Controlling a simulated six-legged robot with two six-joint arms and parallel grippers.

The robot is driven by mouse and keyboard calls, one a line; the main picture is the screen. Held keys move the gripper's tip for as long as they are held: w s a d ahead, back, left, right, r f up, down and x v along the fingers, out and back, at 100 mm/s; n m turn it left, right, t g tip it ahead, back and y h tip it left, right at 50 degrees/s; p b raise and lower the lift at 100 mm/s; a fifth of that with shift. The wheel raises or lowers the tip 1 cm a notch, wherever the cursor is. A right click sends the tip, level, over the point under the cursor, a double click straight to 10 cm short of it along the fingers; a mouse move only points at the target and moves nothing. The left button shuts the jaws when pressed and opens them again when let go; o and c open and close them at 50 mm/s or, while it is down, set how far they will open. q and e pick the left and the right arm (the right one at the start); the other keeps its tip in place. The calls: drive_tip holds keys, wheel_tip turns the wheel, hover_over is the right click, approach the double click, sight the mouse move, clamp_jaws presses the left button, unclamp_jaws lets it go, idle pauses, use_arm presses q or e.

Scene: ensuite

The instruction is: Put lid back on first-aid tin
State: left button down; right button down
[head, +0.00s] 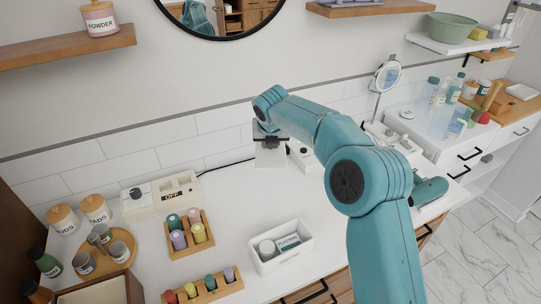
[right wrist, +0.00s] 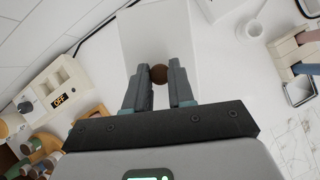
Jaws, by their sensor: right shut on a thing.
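The open white first-aid tin (head: 258,262) stands on the counter at the lower middle of the head view, with a plasters box (head: 288,242) and a white roll (head: 267,248) inside. My right gripper (head: 270,137) is well behind the tin, near the wall. In the right wrist view its fingers (right wrist: 159,75) are shut on the round brown knob (right wrist: 159,73) of a pale rectangular lid (right wrist: 143,35). The lid (head: 271,158) also shows below the gripper in the head view. I cannot tell whether it touches the counter. My left gripper is not in view.
A white box with a display (head: 160,197) stands behind wooden racks of small bottles (head: 190,235) left of the tin. Jars and a round tray (head: 105,255) are further left. A mirror (head: 387,75) stands at the right. Clear counter lies between lid and tin.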

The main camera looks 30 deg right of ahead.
sight(279, 168)
drive_tip(key=shift+s+a+r+m+h, duration=0.1)
drive_tip(key=shift+s+m+h, duration=0.25)
drive_tip(key=shift+m, duration=0.35)
drive_tip(key=s+f+m+g+h, duration=0.1)
drive_tip(key=m, duration=0.2)
drive_tip(key=s+m+g, duration=0.2)
drive_tip(key=m, duration=0.1)
drive_tip(key=s+f+m+g+h, duration=0.1)
drive_tip(key=m, duration=0.2)
drive_tip(key=shift+s+a+f+m+g+h, duration=0.15)
drive_tip(key=shift+a+f+m+g+h, duration=0.15)
drive_tip(key=shift+a+f+m+h, duration=0.1)
drive_tip(key=s+m+g, duration=0.1)
drive_tip(key=m, duration=0.1)
drive_tip(key=s+m+g, duration=0.1)
drive_tip(key=m, duration=0.1)
drive_tip(key=s+f+m+g+y, duration=0.1)
drive_tip(key=m, duration=0.2)
drive_tip(key=shift+a+f+g, duration=0.1)
drive_tip(key=shift+a+g, duration=0.1)
drive_tip(key=shift+g, duration=0.2)
drive_tip(key=s+a+m+t+y, duration=0.1)
drive_tip(key=s+m+y, duration=0.4)
drive_tip(key=m, duration=1)
drive_tip(key=s+a+m+t+y, duration=0.2)
drive_tip(key=s+a+m+y, duration=0.2)
drive_tip(key=m, duration=1.1)
drive_tip(key=s+y, duration=0.2)
drive_tip(key=s, duration=0.1)
drive_tip(key=shift+f, duration=0.4)
